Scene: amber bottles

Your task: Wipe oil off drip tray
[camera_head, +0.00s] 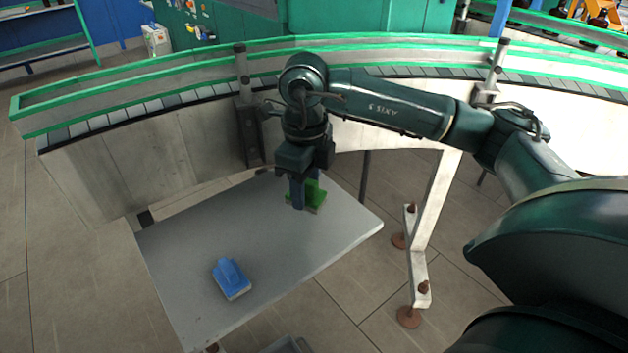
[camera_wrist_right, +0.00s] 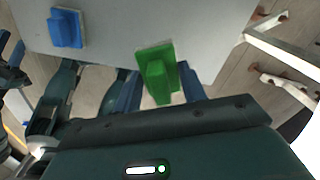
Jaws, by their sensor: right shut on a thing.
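The drip tray appears to be the flat grey surface (camera_head: 190,255) below the conveyor; its pale surface also shows in the wrist view (camera_wrist_right: 110,30). No oil patch can be made out on it. My right gripper (camera_head: 299,203) points down over its far right part, shut on the upright handle of a green scrubber (camera_head: 317,195). In the wrist view the green scrubber (camera_wrist_right: 158,75) sits between the fingers. Its underside is hidden, so I cannot tell whether it touches the surface. A blue scrubber (camera_head: 231,279) stands on the near left part. My left gripper is not in view.
A curved conveyor with green rails (camera_head: 160,75) runs behind the grey surface, its metal side wall (camera_head: 150,165) close to the back edge. A white support leg with brown feet (camera_head: 420,270) stands to the right. A grey bin (camera_head: 287,346) is partly visible below the front edge.

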